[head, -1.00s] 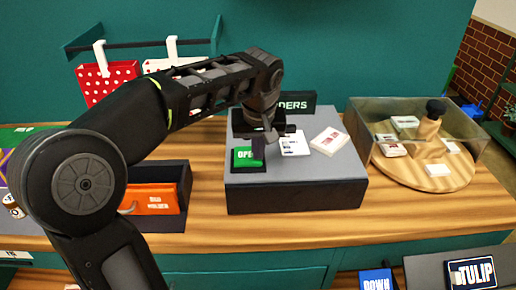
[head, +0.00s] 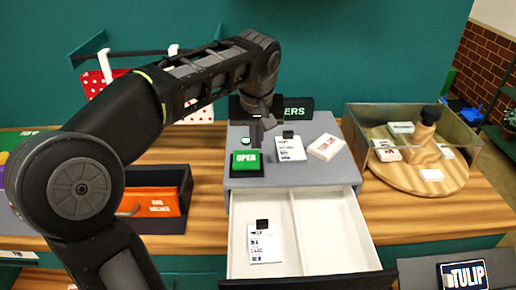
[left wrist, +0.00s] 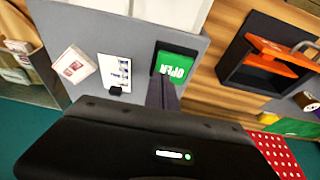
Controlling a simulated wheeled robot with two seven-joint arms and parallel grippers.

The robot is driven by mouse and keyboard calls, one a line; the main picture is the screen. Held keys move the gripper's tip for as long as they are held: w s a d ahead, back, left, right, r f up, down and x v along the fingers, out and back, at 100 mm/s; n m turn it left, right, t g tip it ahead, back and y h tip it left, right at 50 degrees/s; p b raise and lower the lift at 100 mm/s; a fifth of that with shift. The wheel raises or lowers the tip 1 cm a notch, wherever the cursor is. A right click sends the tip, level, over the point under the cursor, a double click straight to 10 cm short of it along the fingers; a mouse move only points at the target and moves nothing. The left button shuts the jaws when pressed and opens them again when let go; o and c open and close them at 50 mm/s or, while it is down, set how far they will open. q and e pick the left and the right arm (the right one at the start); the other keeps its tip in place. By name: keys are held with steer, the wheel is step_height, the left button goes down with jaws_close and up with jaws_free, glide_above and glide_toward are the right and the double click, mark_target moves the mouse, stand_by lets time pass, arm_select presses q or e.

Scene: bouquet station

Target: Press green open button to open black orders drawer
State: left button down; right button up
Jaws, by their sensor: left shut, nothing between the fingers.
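The green OPEN button (head: 246,161) sits on the left of the grey top of the orders unit (head: 310,177). It also shows in the left wrist view (left wrist: 178,66). My left gripper (head: 256,140) is shut and empty, just behind and above the button; a small gap seems to show between them. The black-fronted orders drawer (head: 308,283) is slid out toward me. Its white inside (head: 328,228) has a divider, and a white card (head: 264,245) with a black clip lies in the left compartment. My right gripper is not in view.
On the unit's top lie a white card (head: 290,149) and a white-red box (head: 327,146). An orange item (head: 152,200) sits in a dark tray (head: 187,190) at left. A clear-walled round wooden stand (head: 388,180) is at right. The open drawer fills the front middle.

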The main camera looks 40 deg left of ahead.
arm_select(q)
steer(key=p+v, duration=0.3)
steer(key=v, duration=0.4)
steer(key=shift+r, duration=0.45)
steer(key=shift+w+a, duration=0.1)
stand_by(0.5)
